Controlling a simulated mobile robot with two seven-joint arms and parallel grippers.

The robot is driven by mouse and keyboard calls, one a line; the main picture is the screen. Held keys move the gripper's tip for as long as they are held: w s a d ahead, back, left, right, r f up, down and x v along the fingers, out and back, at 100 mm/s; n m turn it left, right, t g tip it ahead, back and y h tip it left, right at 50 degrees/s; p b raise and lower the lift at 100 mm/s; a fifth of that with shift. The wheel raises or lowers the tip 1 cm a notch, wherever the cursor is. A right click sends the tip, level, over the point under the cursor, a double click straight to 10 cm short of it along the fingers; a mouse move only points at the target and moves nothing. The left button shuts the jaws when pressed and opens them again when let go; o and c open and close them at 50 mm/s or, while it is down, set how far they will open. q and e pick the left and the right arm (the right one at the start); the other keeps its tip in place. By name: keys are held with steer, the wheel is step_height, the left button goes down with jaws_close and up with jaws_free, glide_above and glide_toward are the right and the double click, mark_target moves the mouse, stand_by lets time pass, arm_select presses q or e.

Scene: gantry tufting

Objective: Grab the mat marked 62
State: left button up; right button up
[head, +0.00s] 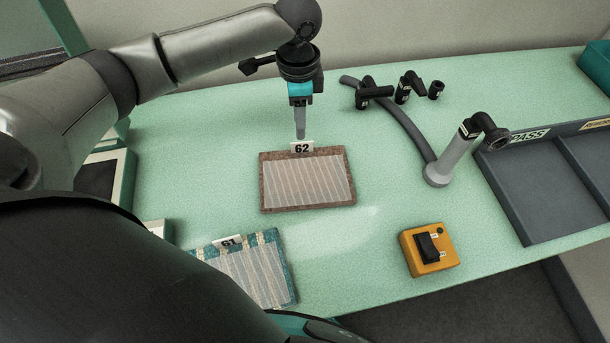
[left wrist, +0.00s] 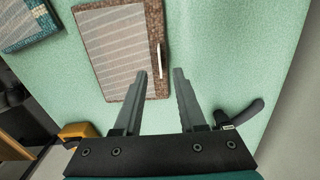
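The mat marked 62 (head: 308,180) lies flat on the green table, with a brown border and a pale striped middle. Its white tag (head: 302,148) stands at the far edge. My left gripper (head: 300,136) points down just above and behind this tag. In the left wrist view the gripper (left wrist: 162,73) is open and empty. There the tag (left wrist: 158,57) shows edge-on just beyond the fingertips, lined up with the gap between them, and the mat (left wrist: 122,48) lies to the left. My right gripper is not in view.
A teal-bordered mat marked 61 (head: 250,272) lies at the front left, partly hidden by my arm. An orange box with a black switch (head: 430,250) stands at the front right. A grey post (head: 450,160) stands before a dark divided tray (head: 525,190). Black fittings (head: 404,88) lie behind.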

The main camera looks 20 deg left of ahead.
mark_target(305, 173)
arm_select(q)
steer(key=shift+d+f+b, duration=0.2)
steer(key=shift+f+b, duration=0.25)
steer(key=shift+f, duration=2.5)
steer(key=shift+w, duration=0.1)
jaws_close()
